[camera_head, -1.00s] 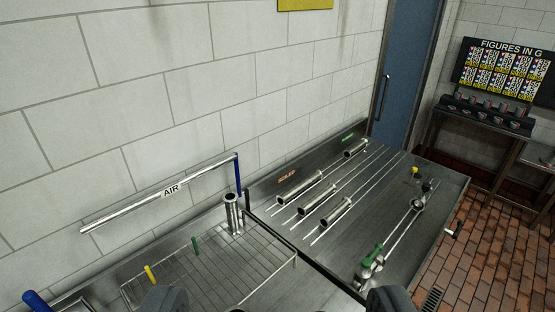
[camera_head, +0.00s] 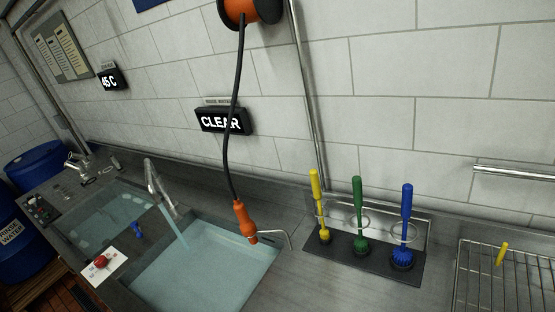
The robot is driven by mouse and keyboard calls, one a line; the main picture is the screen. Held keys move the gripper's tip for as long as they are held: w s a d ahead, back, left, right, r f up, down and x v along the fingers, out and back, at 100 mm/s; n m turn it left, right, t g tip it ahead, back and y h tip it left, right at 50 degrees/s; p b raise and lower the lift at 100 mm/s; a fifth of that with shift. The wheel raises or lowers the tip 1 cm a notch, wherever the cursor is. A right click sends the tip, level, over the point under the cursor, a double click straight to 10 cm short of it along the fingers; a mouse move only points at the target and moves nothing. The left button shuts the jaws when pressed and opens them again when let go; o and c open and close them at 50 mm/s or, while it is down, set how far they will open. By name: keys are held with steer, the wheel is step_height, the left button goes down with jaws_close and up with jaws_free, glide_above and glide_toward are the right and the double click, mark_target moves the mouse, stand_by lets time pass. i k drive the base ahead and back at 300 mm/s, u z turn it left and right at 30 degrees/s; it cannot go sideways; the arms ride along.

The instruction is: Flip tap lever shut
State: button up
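A metal tap (camera_head: 153,182) stands at the back between two sink basins, and a stream of water (camera_head: 174,228) runs from it into the nearer basin (camera_head: 205,270). A small blue handle (camera_head: 137,229) is on the divider in front of the tap; I cannot tell if it is the tap's lever. A second metal tap (camera_head: 76,162) is at the far left, its lever too small to make out. My gripper is not visible in this view.
An orange spray handle (camera_head: 243,217) hangs on a black hose over the nearer basin. A red knob (camera_head: 101,262) is on a white plate at the divider's front. Yellow, green and blue brushes (camera_head: 357,215) stand right of the basin, beside a wire rack (camera_head: 505,275).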

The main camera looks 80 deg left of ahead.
mark_target(134, 224)
steer(key=u, duration=0.55)
steer(key=i, duration=0.1)
steer(key=u, duration=2.65)
steer(key=k, duration=0.95)
steer(key=u, duration=0.2)
steer(key=i, duration=0.95)
steer(key=z, duration=0.2)
steer(key=k, duration=0.15)
steer(key=u, duration=0.1)
